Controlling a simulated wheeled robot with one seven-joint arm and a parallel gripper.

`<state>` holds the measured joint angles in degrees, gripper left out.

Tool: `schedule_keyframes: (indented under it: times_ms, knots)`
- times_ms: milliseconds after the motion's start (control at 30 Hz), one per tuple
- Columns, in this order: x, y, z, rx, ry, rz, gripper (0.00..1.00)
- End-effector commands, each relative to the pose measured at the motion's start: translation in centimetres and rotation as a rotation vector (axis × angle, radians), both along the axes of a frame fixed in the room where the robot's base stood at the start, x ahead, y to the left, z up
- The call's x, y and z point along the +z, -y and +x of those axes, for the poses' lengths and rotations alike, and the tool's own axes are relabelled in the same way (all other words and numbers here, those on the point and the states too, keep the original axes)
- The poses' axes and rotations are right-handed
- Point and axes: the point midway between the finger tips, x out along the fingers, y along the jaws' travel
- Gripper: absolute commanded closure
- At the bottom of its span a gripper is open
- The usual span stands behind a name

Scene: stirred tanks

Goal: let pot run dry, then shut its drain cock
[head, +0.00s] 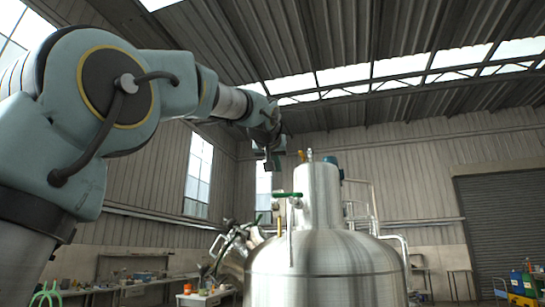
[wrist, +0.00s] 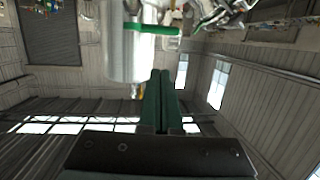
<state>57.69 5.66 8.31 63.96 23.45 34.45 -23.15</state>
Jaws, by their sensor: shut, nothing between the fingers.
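A small upright steel cylinder, which looks like the pot (head: 317,198), stands on top of a large domed steel tank (head: 325,265). A valve with a green lever (head: 288,195) sits at the pot's left side, above a thin vertical pipe; the lever lies about level. In the wrist view the pot (wrist: 122,55) and the green lever (wrist: 155,28) show beyond my fingers. My gripper (head: 272,166) is above and left of the lever, apart from it; its dark green fingers (wrist: 161,73) are together and empty. The pot's inside and any liquid are hidden.
An angled steel fitting (head: 232,248) with clamps juts from the tank's left. A blue part (head: 337,162) and a brass-coloured fitting (head: 301,155) are at the pot's top. Rails and a pipe stand behind on the right. A cluttered bench (head: 205,298) is at lower left.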

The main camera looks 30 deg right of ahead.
Motion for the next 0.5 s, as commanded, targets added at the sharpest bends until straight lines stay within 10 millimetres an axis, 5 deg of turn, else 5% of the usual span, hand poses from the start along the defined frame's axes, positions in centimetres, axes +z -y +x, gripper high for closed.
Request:
schedule_keyframes:
  times_ms: [233,500]
  knots:
    - [-0.6,3.0,4.2,0.002,-0.002,0.003,1.00]
    - [-3.7,4.0,5.6,0.001,-0.001,0.001,1.00]
